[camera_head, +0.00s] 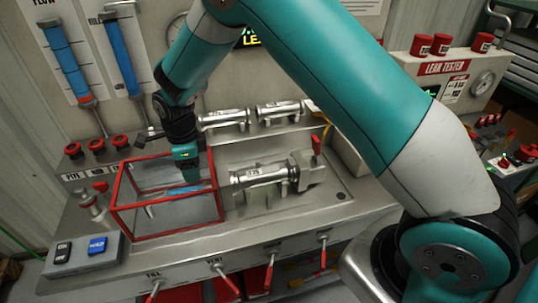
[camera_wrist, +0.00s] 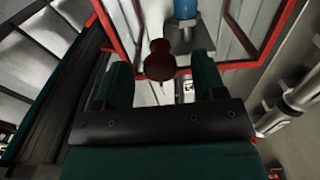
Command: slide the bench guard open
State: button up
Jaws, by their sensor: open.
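The bench guard is a clear box with a red frame (camera_head: 219,203) at the left of the steel bench. Its red frame also shows at the top of the wrist view (camera_wrist: 236,65). My gripper (camera_head: 187,168) points down at the guard's back right part in the head view. In the wrist view my gripper (camera_wrist: 160,82) is open, with its two dark green fingers apart. A dark red round knob (camera_wrist: 159,62) appears between the fingers; I cannot tell whether either finger touches it. The knob is hidden in the head view.
A metal valve body (camera_head: 262,174) lies clamped right of the guard. A box with two buttons (camera_head: 82,254) sits at the front left. Several red-handled levers (camera_head: 269,275) line the bench front. My arm covers the right middle.

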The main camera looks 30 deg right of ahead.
jog(key=shift+r+p, duration=2.1)
jog(key=shift+r, duration=1.25)
jog(key=shift+s, duration=0.1)
jog(key=s+d+r+n+y+b, duration=0.1)
jog(key=s+r+n+b, duration=0.1)
jog(key=s+n, duration=0.7)
jog(key=s+d+r+n+y+b, duration=0.1)
jog(key=s+r+n+b, duration=0.2)
jog(key=s+n, duration=0.7)
jog(key=s+d+r+n+y+b, duration=0.1)
jog(key=s+r+n+y+b, duration=0.1)
jog(key=s+n+b, duration=0.4)
jog(key=s+n, duration=0.3)
jog(key=s, duration=0.1)
jog(key=shift+s+d+r, duration=0.3)
jog(key=shift+r, duration=0.05)
